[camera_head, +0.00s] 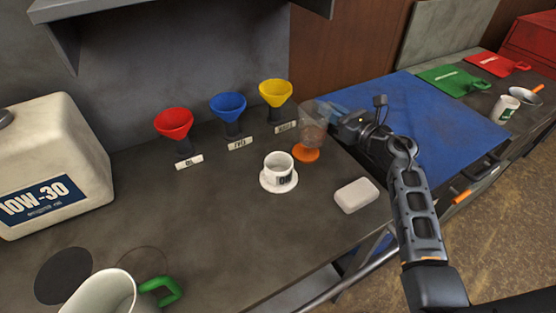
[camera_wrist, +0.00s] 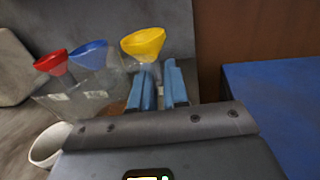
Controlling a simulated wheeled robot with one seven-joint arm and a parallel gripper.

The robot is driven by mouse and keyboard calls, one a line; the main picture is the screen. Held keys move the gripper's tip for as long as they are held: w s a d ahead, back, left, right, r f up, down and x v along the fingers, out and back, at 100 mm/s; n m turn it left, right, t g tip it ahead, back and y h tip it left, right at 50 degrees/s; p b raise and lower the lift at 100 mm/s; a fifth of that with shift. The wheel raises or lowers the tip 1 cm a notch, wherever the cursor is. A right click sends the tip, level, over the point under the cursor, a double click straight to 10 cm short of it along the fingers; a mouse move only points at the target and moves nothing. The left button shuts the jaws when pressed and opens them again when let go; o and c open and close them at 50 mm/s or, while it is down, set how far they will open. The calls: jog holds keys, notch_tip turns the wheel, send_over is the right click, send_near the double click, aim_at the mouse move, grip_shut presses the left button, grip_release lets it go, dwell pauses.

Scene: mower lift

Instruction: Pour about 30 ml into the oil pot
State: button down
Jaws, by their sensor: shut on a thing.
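A small white pot (camera_head: 279,165) with a dark, partly legible label stands upright on a white saucer (camera_head: 267,188) on the bench. My gripper (camera_head: 328,110) is shut on a clear measuring cup (camera_head: 311,122) with an orange foot (camera_head: 306,154). The cup is close to upright, behind and right of the pot. I cannot tell whether its foot touches the bench, or how much liquid it holds. In the wrist view my gripper's blue fingers (camera_wrist: 160,88) are at the clear cup (camera_wrist: 85,95), and the white pot (camera_wrist: 47,148) shows at lower left.
Red (camera_head: 174,123), blue (camera_head: 228,104) and yellow (camera_head: 275,92) funnels stand behind the pot. A white block (camera_head: 356,195) lies in front. A 10W-30 canister (camera_head: 50,165) and a green-handled jug (camera_head: 105,292) stand left. A blue mat (camera_head: 440,130) lies right.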

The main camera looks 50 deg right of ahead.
aim_at(331, 110)
jog(key=shift+w+a+r+n, duration=0.1)
jog(key=shift+a+r+n, duration=1.05)
jog(key=shift+n, duration=0.35)
jog(key=shift+a+r+n, duration=0.8)
jog(key=shift+a+n, duration=0.25)
jog(key=shift+n, duration=0.15)
jog(key=a+n+b, duration=0.1)
jog(key=a+f+n+b, duration=0.1)
jog(key=shift+w+f+b, duration=0.15)
jog(key=shift+w+b, duration=0.05)
jog(key=shift+b, duration=0.2)
jog(key=shift+a+r+n, duration=0.2)
jog(key=shift+r+n, duration=0.1)
jog(key=shift+r, duration=0.35)
jog(key=shift+a+r+n, duration=0.45)
jog(key=shift+n, duration=0.15)
jog(key=shift+a+f+n+b, duration=0.2)
jog(key=shift+n+b, duration=0.1)
jog(key=shift+b, duration=0.15)
jog(key=shift+n, duration=0.3)
jog(key=shift+w+a+r+n+t+y+b, duration=0.1)
jog(key=shift+a+r+n+t+y+b, duration=0.25)
jog(key=shift+a+r+n, duration=0.35)
jog(key=shift+a+r+n, duration=0.1)
jog(key=shift+r+n, duration=0.15)
jog(key=shift+n, duration=0.25)
